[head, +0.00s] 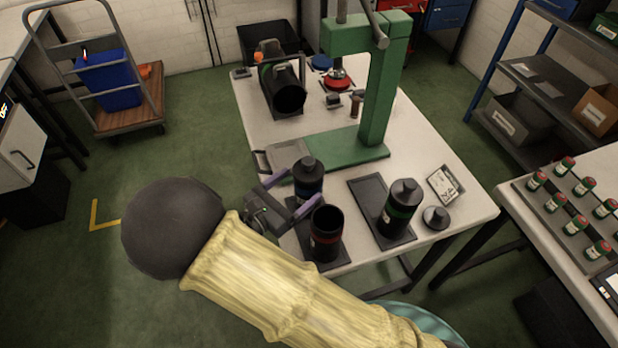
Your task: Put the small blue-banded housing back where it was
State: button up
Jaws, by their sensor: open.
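The blue-banded housing (308,182) is a small dark cylinder with a narrower dark top. It stands upright near the table's front left edge, close to the green press base. My gripper (300,191) has purple fingers and is open. It reaches in from the left, with one fingertip on each side of the housing's lower part in this view. I cannot tell whether either finger touches it. The housing's foot is partly hidden by the near finger.
A red-banded open cylinder (326,236) stands close in front on a dark plate. A green-banded housing (400,210) stands to the right on a dark tray (368,192), beside a loose cap (436,217). The green press (378,100) rises behind.

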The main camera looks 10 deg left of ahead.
jog(key=v, duration=0.6)
jog(key=shift+s, duration=0.15)
jog(key=shift+a, duration=0.1)
